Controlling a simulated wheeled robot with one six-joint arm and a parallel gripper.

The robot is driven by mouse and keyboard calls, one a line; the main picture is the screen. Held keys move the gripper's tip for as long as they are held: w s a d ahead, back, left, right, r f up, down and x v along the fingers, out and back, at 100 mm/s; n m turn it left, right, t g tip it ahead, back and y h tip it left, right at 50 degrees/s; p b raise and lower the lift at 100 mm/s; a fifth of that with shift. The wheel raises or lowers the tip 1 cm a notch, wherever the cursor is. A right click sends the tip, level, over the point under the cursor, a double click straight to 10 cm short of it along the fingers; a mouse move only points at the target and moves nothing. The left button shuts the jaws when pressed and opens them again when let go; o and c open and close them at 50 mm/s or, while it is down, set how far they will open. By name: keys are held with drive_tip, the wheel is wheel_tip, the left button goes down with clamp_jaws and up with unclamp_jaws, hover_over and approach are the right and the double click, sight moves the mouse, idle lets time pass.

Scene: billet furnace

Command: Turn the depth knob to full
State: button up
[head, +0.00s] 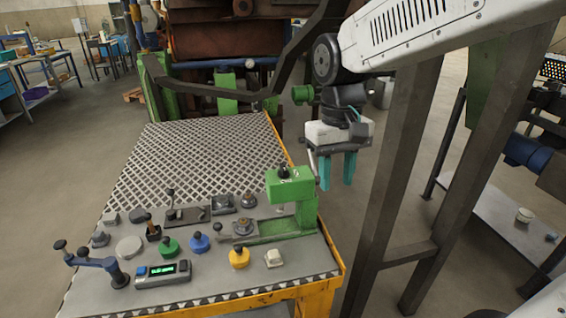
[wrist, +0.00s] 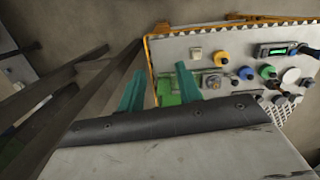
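The control panel (head: 213,275) carries several knobs, and I see no readable label showing which is the depth knob. A yellow knob (head: 239,258), a blue knob (head: 199,242) and a green knob (head: 168,246), each with a dark top, stand near its front. In the wrist view the yellow knob (wrist: 222,58), blue knob (wrist: 246,73) and green knob (wrist: 268,72) lie right of my fingers. My gripper (head: 336,184) hangs right of the panel, beyond its edge, touching nothing. Its two teal fingers are apart and empty, also in the wrist view (wrist: 160,68).
A green clamp-like stand (head: 290,190) rises at the panel's right, between my gripper and the knobs. A lit digital display (head: 163,272), a pale square button (head: 273,258) and a blue-grey lever (head: 95,262) share the panel. A mesh surface (head: 200,155) lies behind.

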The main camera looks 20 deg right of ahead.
hover_over(284, 167)
drive_tip(key=s, duration=0.4)
wheel_tip(284, 167, down, 2)
drive_tip(key=shift+m+t, duration=0.5)
drive_tip(key=w, duration=0.1)
drive_tip(key=w+r, duration=0.1)
drive_tip(key=w, duration=0.2)
drive_tip(key=shift+w+r, duration=0.1)
drive_tip(key=shift+r, duration=0.2)
drive_tip(key=shift+f, duration=3.75)
clamp_jaws()
